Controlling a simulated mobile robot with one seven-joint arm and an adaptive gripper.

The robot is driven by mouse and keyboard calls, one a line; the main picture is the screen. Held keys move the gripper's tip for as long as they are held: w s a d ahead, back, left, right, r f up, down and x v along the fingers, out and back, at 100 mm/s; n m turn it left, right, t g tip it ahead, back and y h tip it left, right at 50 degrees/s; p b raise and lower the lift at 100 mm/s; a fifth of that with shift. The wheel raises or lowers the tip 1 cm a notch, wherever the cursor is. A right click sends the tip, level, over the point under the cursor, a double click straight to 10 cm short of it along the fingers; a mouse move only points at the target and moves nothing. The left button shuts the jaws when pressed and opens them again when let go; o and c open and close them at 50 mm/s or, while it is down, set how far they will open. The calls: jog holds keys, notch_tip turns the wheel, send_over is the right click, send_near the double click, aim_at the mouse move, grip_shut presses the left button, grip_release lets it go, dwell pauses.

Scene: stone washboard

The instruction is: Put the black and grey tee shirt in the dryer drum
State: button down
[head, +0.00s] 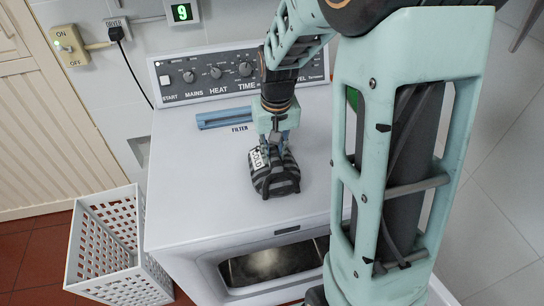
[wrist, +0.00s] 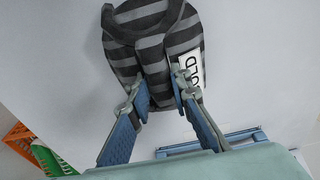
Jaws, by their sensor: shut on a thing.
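The black and grey striped tee shirt (head: 274,177) is folded into a bundle with a white tag reading COLD. It is over the front part of the dryer's white top (head: 205,170); I cannot tell whether it touches it. The dryer drum (head: 268,264) shows through the front opening, below and in front of the shirt. My arm hides part of the dryer's right side.
A white perforated basket (head: 105,245) stands on the floor left of the dryer. The control panel (head: 205,75) runs along the dryer's back, with a blue filter handle (head: 223,117) before it. An orange item (wrist: 18,138) and a green item (wrist: 45,158) show in the wrist view.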

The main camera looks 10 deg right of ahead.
jog(key=shift+f, duration=0.35)
jog(key=shift+f, duration=0.15)
jog(key=c, duration=1.8)
grip_release()
jog(key=shift+s, duration=0.1)
jog(key=shift+o, duration=0.2)
